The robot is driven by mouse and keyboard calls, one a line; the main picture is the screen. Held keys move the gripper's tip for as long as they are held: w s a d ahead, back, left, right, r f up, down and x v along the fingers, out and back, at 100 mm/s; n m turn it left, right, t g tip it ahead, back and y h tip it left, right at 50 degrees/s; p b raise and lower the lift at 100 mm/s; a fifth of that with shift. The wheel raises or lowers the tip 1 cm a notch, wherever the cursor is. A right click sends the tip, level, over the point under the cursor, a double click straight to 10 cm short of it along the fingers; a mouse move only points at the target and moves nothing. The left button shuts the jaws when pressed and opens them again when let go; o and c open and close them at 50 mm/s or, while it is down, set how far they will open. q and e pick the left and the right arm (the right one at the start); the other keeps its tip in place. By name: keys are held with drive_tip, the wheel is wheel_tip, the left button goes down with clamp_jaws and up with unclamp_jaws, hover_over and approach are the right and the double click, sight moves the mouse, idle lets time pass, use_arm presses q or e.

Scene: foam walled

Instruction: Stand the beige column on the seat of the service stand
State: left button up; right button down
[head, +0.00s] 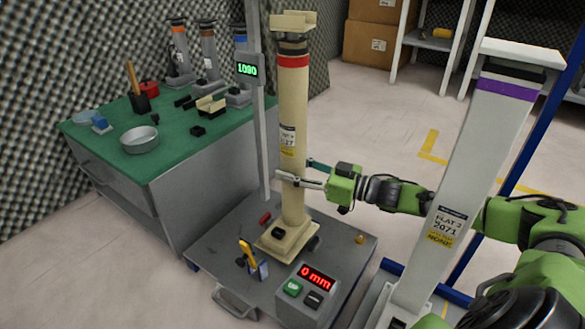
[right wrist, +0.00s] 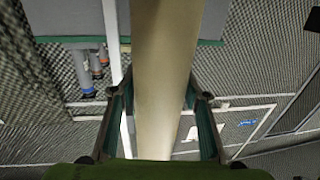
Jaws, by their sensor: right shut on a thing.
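The beige column (head: 293,110), with a red band near its top and a yellow label, stands upright over the grey service stand (head: 215,250). Its square foot (head: 289,240) is at the middle of the stand's top. I cannot tell whether the foot touches the seat, which is hidden under it. My right gripper (head: 296,172) is shut on the column's lower shaft, reaching in from the right. In the right wrist view the column's shaft (right wrist: 163,60) runs between the two fingers (right wrist: 160,95). My left gripper is not in view.
The stand carries a red "0 mm" display (head: 316,278), a yellow-handled tool (head: 249,258) and a post with a green "1090" display (head: 247,69). A green-topped bench (head: 175,162) with small items is at left. A white column with a purple band (head: 470,150) stands at right.

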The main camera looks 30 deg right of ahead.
drive_tip(key=shift+w+f+b, duration=0.1)
drive_tip(key=shift+f+b, duration=0.4)
drive_tip(key=shift+f, duration=0.1)
drive_tip(key=c, duration=1.2)
unclamp_jaws()
drive_tip(key=shift+f, duration=0.25)
drive_tip(key=shift+s, duration=0.25)
drive_tip(key=shift+p+v, duration=3.95)
drive_tip(key=shift+v, duration=1.95)
